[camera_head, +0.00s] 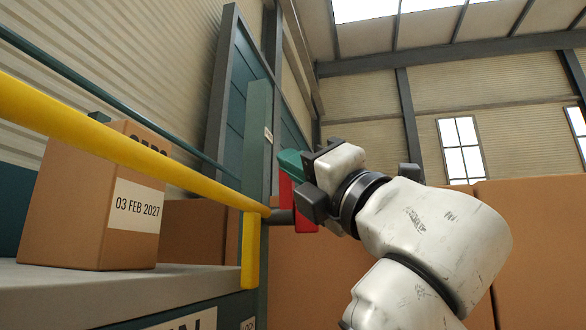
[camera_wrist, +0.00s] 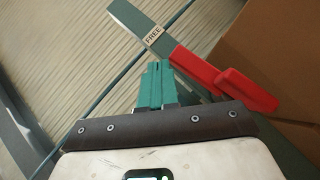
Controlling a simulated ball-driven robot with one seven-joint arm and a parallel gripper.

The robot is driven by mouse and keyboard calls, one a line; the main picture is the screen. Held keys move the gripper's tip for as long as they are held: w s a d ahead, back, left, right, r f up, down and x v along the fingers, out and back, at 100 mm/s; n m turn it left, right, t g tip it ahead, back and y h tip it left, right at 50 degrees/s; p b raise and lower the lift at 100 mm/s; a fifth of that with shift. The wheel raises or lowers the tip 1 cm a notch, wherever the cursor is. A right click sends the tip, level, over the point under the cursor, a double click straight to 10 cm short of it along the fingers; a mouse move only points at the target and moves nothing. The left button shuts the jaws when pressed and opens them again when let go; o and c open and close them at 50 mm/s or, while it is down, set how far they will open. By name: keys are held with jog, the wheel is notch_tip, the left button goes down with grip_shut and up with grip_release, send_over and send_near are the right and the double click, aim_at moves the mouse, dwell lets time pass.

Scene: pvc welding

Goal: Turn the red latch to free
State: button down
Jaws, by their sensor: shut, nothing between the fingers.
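The red latch (camera_head: 304,217) is at the end of the yellow rail, beside a teal post, and is partly hidden by my gripper in the head view. In the wrist view the latch (camera_wrist: 225,83) is a red bar with a raised red block, lying just right of my fingers. A FREE label (camera_wrist: 153,34) is on the post beyond the bar's far end; it also shows small in the head view (camera_head: 268,135). My gripper (camera_head: 290,160) has its green fingers shut and empty, close to the latch. The wrist view (camera_wrist: 155,82) does not show clearly whether they touch it.
A yellow rail (camera_head: 130,128) slopes across the left. A carton dated 03 FEB 2027 (camera_head: 95,205) stands on a grey ledge (camera_head: 110,290). A LOCK label (camera_head: 248,323) is low on the post. Large brown boxes (camera_head: 540,250) stand behind my arm.

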jog(key=shift+w+d+r, duration=0.15)
jog(key=shift+w+r, duration=0.1)
jog(key=shift+w, duration=0.2)
dwell(0.6)
